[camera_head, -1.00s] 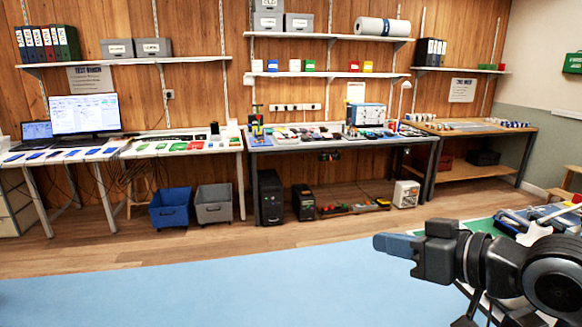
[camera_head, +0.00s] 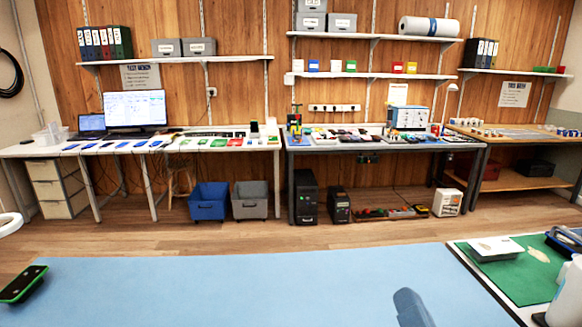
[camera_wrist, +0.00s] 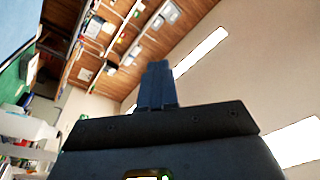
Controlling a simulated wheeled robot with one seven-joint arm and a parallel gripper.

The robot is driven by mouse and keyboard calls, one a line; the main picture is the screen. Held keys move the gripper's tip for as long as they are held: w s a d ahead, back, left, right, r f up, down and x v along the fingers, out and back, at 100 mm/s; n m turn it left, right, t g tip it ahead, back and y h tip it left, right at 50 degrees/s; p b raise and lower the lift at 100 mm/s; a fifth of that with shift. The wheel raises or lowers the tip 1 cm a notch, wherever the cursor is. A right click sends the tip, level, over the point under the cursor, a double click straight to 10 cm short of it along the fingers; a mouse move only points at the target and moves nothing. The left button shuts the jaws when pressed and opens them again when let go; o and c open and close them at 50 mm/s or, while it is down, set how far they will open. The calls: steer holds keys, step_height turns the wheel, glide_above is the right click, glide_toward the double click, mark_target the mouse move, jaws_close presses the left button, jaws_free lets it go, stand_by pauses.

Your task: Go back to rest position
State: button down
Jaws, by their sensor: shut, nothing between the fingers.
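My gripper (camera_head: 412,308) shows at the bottom edge of the head view, right of centre, with only its blue-grey fingers in sight. In the wrist view my gripper (camera_wrist: 158,85) has its fingers together and holds nothing. It points up past the shelves toward the ceiling. The rest of my arm is out of the head view.
A table with a green mat (camera_head: 530,278) and a white box (camera_head: 496,248) stands at the lower right. A dark device with a green edge (camera_head: 22,284) is at the lower left. Workbenches (camera_head: 360,146) line the back wall.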

steer(key=s+f+g+h, duration=0.2)
steer(key=s+f, duration=0.5)
steer(key=s, duration=0.3)
steer(key=s+d+f+n+g, duration=0.1)
steer(key=s+d+f+n, duration=0.1)
steer(key=s, duration=0.8)
steer(key=s+d+f+n+g+y, duration=0.1)
steer(key=s+d+n, duration=0.4)
steer(key=s, duration=0.6)
step_height(320, 180, down, 2)
steer(key=shift+d+n+g, duration=0.15)
steer(key=shift+n+g, duration=0.15)
steer(key=shift+g, duration=0.2)
